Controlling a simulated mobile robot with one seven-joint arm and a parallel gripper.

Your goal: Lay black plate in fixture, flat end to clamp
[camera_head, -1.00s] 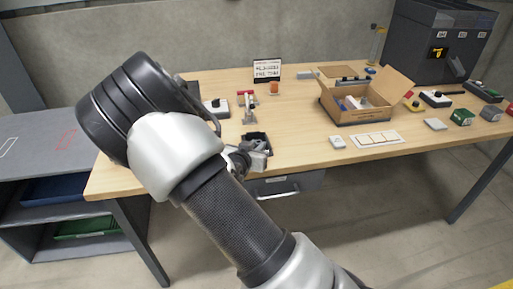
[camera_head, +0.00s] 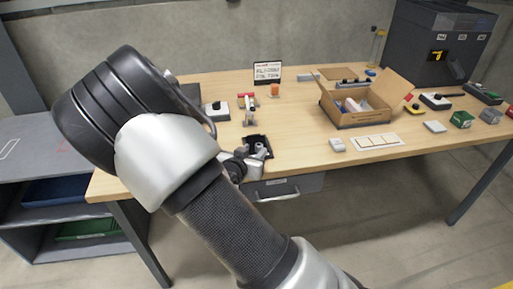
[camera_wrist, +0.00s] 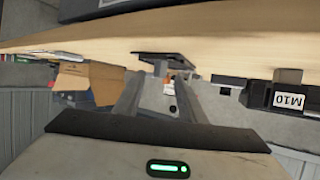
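In the wrist view a thin dark plate (camera_wrist: 165,56), seen nearly edge-on, lies across the tips of my gripper (camera_wrist: 160,72). The fingers look closed on it; which end of it is flat I cannot tell. A small grey device with a red part, perhaps the clamp fixture (camera_head: 249,113), stands behind the tray. Its seat is too small to read.
A white box with a black button (camera_head: 217,112) stands left of the fixture, and an orange cylinder (camera_head: 275,90) behind it. A cardboard box (camera_head: 357,118) and a white card strip (camera_head: 379,141) are to the right. The table (camera_head: 305,120) between is clear.

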